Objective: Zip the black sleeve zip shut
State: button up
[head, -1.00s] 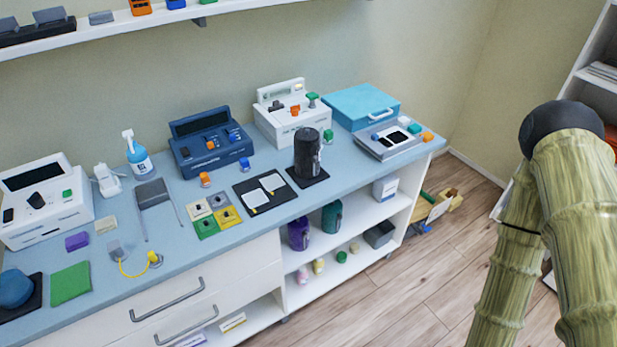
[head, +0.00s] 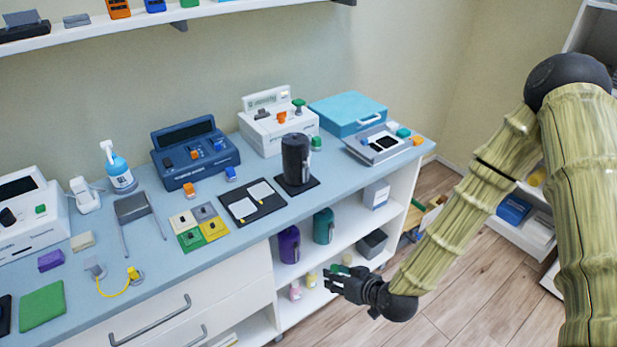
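The black sleeve (head: 295,157) is a dark upright cylinder on a black square mat (head: 300,184) on the blue counter. A light grey strip, perhaps its zip (head: 307,162), shows on its right side; how far it is shut is too small to tell. My gripper (head: 334,281) is black and hangs in front of the shelves, below counter height. It is apart from the sleeve, to its lower right in the picture. Its fingers look spread and nothing shows between them.
The blue counter (head: 250,219) has white machines, a dark blue device (head: 195,152) and a teal case (head: 347,114) behind and beside the sleeve. A black mat with two white pads (head: 253,202) lies left of it. Purple (head: 289,245) and green (head: 323,226) sleeves stand on the shelf below.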

jog(key=w+a+r+n+t+y+b, duration=0.1)
jog(key=w+a+r+t+y+b, duration=0.15)
jog(key=w+r, duration=0.65)
jog(key=n+t, duration=0.2)
jog(key=t, duration=0.2)
send_near(307, 166)
jog(key=shift+y, duration=0.45)
jog(key=p+x, duration=0.2)
jog(key=x, duration=0.6)
jog(key=shift+w+f, duration=0.1)
jog(key=shift+w, duration=0.2)
jog(key=shift+c, duration=0.4)
grip_shut()
